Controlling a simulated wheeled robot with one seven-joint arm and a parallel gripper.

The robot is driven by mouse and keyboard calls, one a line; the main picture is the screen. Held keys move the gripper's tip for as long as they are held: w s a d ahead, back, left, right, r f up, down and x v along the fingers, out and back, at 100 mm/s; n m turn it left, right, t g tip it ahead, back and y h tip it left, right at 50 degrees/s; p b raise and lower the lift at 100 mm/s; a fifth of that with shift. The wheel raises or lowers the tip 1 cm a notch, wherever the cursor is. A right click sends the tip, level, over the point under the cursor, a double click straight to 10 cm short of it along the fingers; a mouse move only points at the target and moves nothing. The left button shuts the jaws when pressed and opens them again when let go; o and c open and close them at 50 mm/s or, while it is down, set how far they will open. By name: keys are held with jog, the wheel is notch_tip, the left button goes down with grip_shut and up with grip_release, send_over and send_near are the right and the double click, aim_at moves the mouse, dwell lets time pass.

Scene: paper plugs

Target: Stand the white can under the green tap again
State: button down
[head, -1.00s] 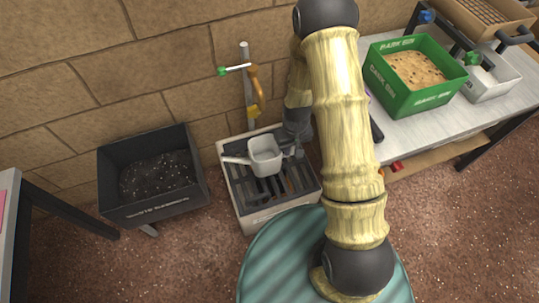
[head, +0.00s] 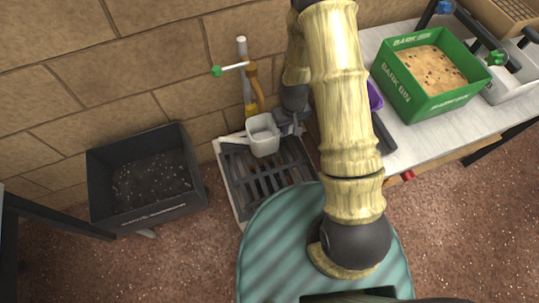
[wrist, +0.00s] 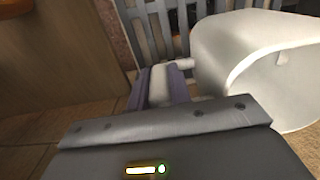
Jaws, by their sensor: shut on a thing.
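The white can (head: 263,138) is in front of the tap's pipe, over the back end of the slotted drain tray (head: 232,192). Its open mouth faces up and a short spout points left. My gripper (head: 284,127) comes from the right and is shut on the can's white handle. In the wrist view the pads (wrist: 165,86) pinch that handle, and the can (wrist: 225,45) fills the upper right. The green tap (head: 216,71) has a white lever with a green tip, beside a brass spout. Whether the can touches the tray is not clear.
A black bin of dark soil (head: 150,215) stands left on the floor. A bench (head: 420,135) at right bears the green bark bin (head: 396,92), a purple thing (head: 375,95) and a white container. The brick wall is close behind the tap. The tray's front is clear.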

notch_tip(320, 180, down, 6)
jog(key=b, duration=0.2)
jog(key=shift+w, duration=0.15)
jog(key=shift+f, duration=0.15)
jog(key=shift+d+f+b, duration=0.1)
jog(key=shift+b, duration=0.2)
jog(key=shift+a+f+b, duration=0.2)
jog(key=shift+f+b, duration=0.5)
jog(key=shift+f, duration=1)
jog(key=shift+s, duration=0.2)
